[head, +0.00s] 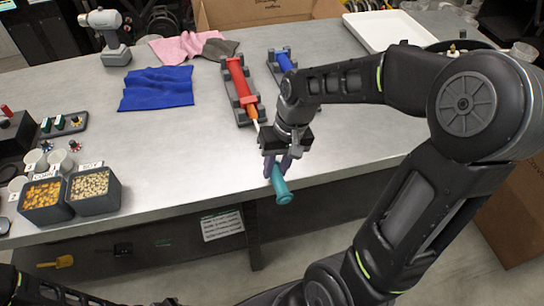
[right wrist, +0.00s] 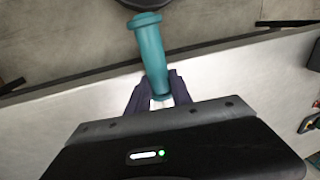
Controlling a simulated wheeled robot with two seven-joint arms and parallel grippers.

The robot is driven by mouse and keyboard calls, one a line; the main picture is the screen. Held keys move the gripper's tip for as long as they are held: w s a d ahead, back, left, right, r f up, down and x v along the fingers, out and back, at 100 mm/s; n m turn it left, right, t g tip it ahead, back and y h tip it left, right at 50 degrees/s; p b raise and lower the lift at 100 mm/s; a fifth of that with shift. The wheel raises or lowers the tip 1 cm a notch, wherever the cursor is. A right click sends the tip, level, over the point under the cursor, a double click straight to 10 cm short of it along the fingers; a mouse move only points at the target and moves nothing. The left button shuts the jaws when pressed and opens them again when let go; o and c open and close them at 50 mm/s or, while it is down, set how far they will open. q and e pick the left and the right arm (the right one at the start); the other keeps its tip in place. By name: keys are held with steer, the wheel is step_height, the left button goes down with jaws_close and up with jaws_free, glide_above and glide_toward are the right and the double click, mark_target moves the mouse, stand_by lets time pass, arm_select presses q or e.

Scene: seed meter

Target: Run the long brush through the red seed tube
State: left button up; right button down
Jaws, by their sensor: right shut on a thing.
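The red seed tube (head: 236,76) lies in a grey cradle (head: 247,101) on the metal table. Its orange near end faces the table's front edge. A thin pale shaft shows at that end, running toward my right gripper; how far it reaches inside the tube is hidden. My right gripper (head: 276,167) is shut on the teal handle (head: 282,190) of the long brush, at the table's front edge. The handle also shows between the fingers in the right wrist view (right wrist: 153,55). My left gripper is out of view.
A blue tube (head: 284,61) in its own cradle lies right of the red one. A blue cloth (head: 156,88), a pink cloth (head: 180,47) and a drill (head: 108,32) lie to the left. Corn (head: 44,199) and soy (head: 93,190) bins stand front left.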

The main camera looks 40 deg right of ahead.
mark_target(288, 200)
steer(key=s+a, duration=0.1)
steer(key=s, duration=0.2)
steer(key=s+a, duration=0.1)
steer(key=s, duration=0.4)
steer(key=shift+s+a+p, duration=0.4)
steer(key=s+b, duration=0.1)
steer(key=b, duration=0.2)
steer(key=s+a+b, duration=0.1)
steer(key=s+b, duration=0.1)
steer(key=b, duration=0.1)
steer(key=s+r+p, duration=0.3)
steer(key=r+p, duration=0.1)
steer(key=r, duration=0.3)
steer(key=shift+a+p, duration=0.3)
steer(key=shift+a, duration=0.15)
stand_by(0.7)
